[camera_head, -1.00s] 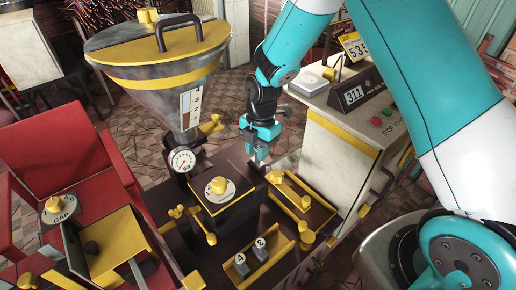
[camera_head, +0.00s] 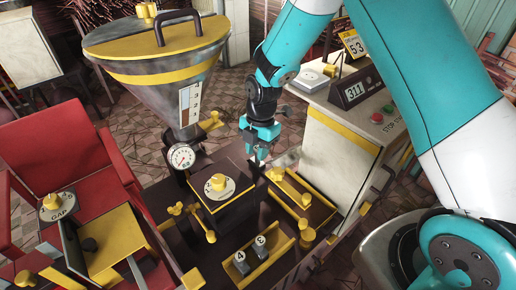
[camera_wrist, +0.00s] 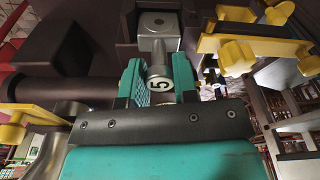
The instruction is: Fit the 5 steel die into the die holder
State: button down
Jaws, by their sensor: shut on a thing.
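My gripper (camera_head: 259,153) points down beside the dark machine block in the head view. The die's grey body extends away from the camera, between the fingers. I cannot tell whether the two touch. In the head view the die is too small to make out.
Two other numbered dies (camera_head: 240,262) sit in a yellow-edged tray at the front. Yellow knobs (camera_wrist: 240,55) stand close on the right in the wrist view. A large hopper (camera_head: 155,72) stands to the left.

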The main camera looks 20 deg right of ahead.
jog(key=shift+f+b, duration=0.35)
jog(key=shift+f, duration=0.15)
jog(key=c, duration=0.8)
grip_release()
notch_tip(320, 180, up, 17)
jog(key=w+d+b, duration=0.1)
jog(key=b, duration=0.1)
jog(key=shift+d+r, duration=0.2)
jog(key=shift+d, duration=0.2)
jog(key=s+a+r+m+y, duration=0.1)
jog(key=s+a+r+m, duration=0.1)
jog(key=s+m, duration=0.6)
jog(key=s+a+r+m+y, duration=0.2)
jog(key=s+a+m, duration=0.2)
jog(key=s+m, duration=0.5)
jog(key=s, duration=0.8)
jog(key=shift+s+r+t, duration=0.15)
jog(key=shift+s+t, duration=0.2)
jog(key=shift+t, duration=0.05)
